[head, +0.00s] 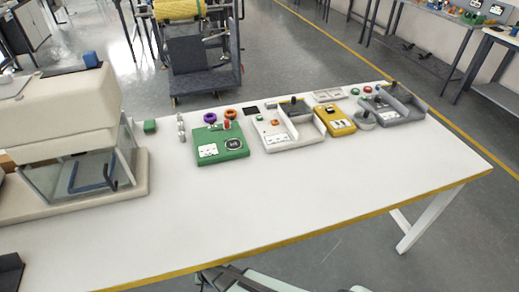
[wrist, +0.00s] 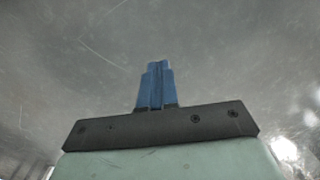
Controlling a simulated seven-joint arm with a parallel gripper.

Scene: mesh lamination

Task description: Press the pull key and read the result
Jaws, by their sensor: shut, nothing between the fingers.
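In the wrist view my gripper (wrist: 157,85) has its two blue fingers together and holds nothing; it faces bare grey floor. In the head view only parts of my arm show at the bottom edge, off the table's front; the fingers are not visible there. On the white table, a green unit (head: 234,153) has white panels, a round dark dial and purple and orange rings at its back. Right of it are a cream unit (head: 284,141) with small coloured buttons, a yellow unit (head: 340,121) and a grey tray-like unit (head: 401,108). I cannot tell which key is the pull key; labels are too small.
A large cream machine (head: 62,110) with a clear guard and blue handle stands on the left of the table (head: 290,205). A small green block (head: 150,126) sits beside it. A cart (head: 198,65) stands behind.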

